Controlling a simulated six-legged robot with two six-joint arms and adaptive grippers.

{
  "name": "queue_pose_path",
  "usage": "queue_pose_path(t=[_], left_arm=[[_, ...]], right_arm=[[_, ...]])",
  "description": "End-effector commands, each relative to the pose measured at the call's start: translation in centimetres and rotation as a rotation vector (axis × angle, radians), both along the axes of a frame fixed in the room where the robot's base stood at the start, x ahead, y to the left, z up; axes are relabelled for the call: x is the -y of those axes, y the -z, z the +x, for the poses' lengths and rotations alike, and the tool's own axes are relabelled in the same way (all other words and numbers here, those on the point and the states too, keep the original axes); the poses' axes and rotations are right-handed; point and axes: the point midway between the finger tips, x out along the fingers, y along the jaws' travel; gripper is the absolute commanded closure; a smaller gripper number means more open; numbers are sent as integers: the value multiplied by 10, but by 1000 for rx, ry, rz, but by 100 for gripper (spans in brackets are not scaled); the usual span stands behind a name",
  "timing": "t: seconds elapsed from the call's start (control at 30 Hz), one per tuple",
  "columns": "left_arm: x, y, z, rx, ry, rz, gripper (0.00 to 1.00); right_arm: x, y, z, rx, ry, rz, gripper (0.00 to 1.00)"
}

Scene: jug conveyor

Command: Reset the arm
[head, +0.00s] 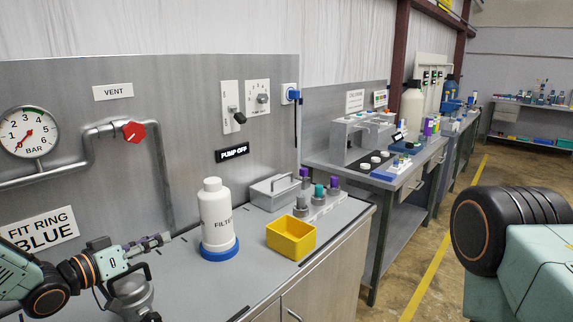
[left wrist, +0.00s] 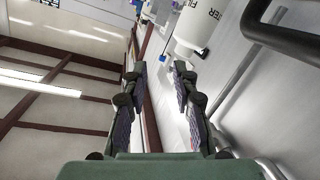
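My left arm comes in from the lower left in the head view. Its gripper (head: 150,243) is above the left part of the grey bench and points right. In the left wrist view the two fingers of this gripper (left wrist: 160,77) stand apart with nothing between them, so it is open and empty. A white bottle marked FILTER (head: 217,215) stands upright in a blue ring (head: 220,249) to the right of the gripper, apart from it. The bottle also shows in the left wrist view (left wrist: 195,28), beyond the fingers. My right gripper is not in view.
A yellow bin (head: 291,238), a grey lidded box (head: 275,192) and a rack of capped bottles (head: 318,205) stand right of the bottle. A pipe with a red valve handle (head: 134,131) and a gauge (head: 28,132) are on the back panel.

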Motion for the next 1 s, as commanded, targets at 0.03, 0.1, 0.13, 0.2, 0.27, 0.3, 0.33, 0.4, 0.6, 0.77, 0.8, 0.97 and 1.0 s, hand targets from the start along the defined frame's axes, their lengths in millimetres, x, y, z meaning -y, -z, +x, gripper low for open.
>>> queue_pose_path(t=[0.03,0.1,0.13,0.2,0.27,0.3,0.33,0.4,0.6,0.77,0.8,0.97,1.0], left_arm=[[19,31,-13,-85,-11,9,72],[37,69,-32,-190,-37,29,72],[44,84,-42,-235,-48,39,72],[58,120,-68,-342,-69,70,72],[68,148,-94,-434,-86,101,72],[74,166,-113,-495,-96,125,72],[78,178,-127,-540,-101,145,72],[84,205,-164,-648,-114,194,72],[90,259,-279,-940,-136,357,72],[84,274,-361,-1126,-138,486,72],[81,275,-379,-1168,-138,518,72],[69,275,-445,-1315,-134,636,72],[70,287,-438,-1301,-140,625,72]], right_arm=[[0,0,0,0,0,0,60],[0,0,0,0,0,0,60],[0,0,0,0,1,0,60],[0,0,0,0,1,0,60],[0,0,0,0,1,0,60],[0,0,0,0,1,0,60],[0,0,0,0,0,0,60],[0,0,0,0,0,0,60],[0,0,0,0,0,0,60],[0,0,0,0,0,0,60],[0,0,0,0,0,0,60],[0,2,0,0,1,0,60],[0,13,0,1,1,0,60]])
